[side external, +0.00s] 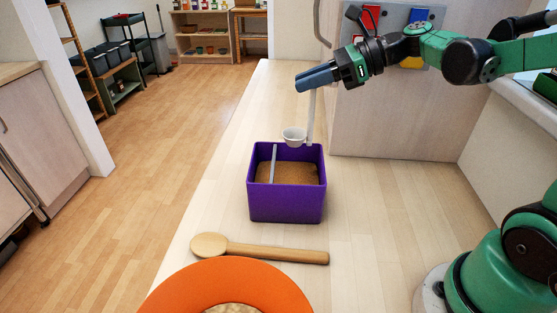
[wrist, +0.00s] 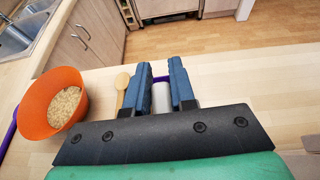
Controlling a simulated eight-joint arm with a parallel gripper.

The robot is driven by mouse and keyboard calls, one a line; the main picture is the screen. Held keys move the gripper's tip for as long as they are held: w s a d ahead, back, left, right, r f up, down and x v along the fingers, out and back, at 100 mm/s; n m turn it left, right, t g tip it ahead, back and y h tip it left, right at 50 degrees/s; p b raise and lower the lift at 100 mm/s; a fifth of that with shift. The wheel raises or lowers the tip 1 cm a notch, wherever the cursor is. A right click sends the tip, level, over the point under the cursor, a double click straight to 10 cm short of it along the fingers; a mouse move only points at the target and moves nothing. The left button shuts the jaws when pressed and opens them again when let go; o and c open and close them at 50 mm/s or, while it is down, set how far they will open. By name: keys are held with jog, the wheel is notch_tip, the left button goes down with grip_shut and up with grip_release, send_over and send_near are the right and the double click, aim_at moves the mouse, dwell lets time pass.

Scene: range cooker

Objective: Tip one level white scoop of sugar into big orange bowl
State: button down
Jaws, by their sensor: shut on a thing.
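The white scoop (side external: 294,136) hangs from my gripper (side external: 304,80) by its long upright handle. Its cup is at the far rim of the purple bin (side external: 286,207), seemingly just above it; the picture does not show what the cup holds. The bin holds brown granular sugar (side external: 298,173) and has a thin grey bar (side external: 273,164) across its top. My gripper's blue fingers (wrist: 160,85) are shut on the white handle (wrist: 161,99) in the wrist view. The big orange bowl (side external: 180,286) is at the near edge; the wrist view shows pale grains (wrist: 65,106) in it.
A wooden spoon (side external: 262,249) lies between the bin and the orange bowl. A tall panel (side external: 400,120) with coloured items stands behind the bin at the right. The counter right of the bin is clear. A purple edge (wrist: 8,135) shows at the wrist view's left.

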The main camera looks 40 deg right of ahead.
aim_at(307, 135)
jog(key=shift+f, duration=4.65)
jog(key=shift+s+a, duration=0.1)
jog(key=shift+s+a, duration=1.35)
jog(key=shift+s, duration=0.15)
jog(key=shift+r, duration=0.15)
jog(key=shift+w+d+r, duration=0.2)
jog(key=shift+r, duration=0.55)
jog(key=shift+w+d+r, duration=0.15)
jog(key=shift+r, duration=0.6)
